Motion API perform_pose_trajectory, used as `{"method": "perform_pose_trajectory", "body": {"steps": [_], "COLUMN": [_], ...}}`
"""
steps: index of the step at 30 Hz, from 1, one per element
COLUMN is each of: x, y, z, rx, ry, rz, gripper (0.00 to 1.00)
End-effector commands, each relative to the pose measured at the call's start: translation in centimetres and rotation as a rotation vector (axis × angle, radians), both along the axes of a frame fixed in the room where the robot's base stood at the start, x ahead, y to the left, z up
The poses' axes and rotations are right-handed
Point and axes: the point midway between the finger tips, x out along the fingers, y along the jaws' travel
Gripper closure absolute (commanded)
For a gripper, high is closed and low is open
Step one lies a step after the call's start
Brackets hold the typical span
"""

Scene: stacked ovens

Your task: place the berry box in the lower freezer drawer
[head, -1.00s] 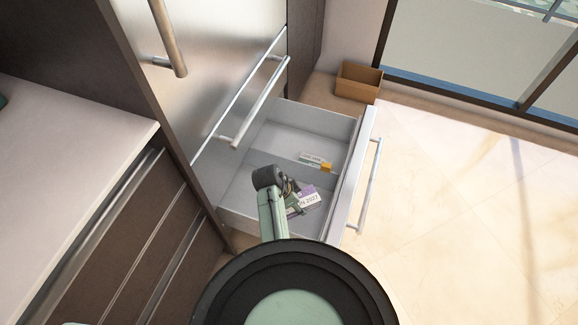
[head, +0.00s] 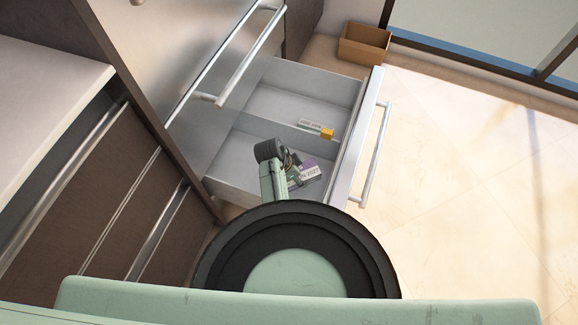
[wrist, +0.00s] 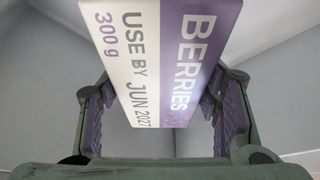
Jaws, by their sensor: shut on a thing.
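The berry box (wrist: 160,60) is white and purple, printed "BERRIES" and "USE BY JUN 2027", and sits between my fingers in the wrist view. In the head view the box (head: 306,176) shows partly past my gripper (head: 292,168). My gripper is shut on it, and the fingers show on both sides of it in the wrist view (wrist: 160,112). The lower freezer drawer (head: 357,140) is pulled open, with a divider across its grey inside. The box is over or inside the drawer's near compartment; I cannot tell whether it touches the floor.
A small white and yellow packet (head: 316,129) is in the drawer by the divider. A bar handle (head: 376,155) runs along the drawer front, and another handle (head: 245,60) juts out above the drawer. A brown open box (head: 363,44) stands on the floor behind. Floor at right is clear.

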Motion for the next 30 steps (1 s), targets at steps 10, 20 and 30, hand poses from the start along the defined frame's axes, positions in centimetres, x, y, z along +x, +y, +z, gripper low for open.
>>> {"method": "perform_pose_trajectory", "body": {"steps": [10, 20, 30], "x": [0.0, 0.1, 0.0], "y": [0.0, 0.0, 0.0], "z": [-4.5, -7.7, -8.1], "rx": [-0.001, 0.0, 0.0], "ry": [0.001, -0.002, 0.0], "rz": [0.001, 0.0, 0.0], "gripper": [0.87, 0.87, 0.41]}}
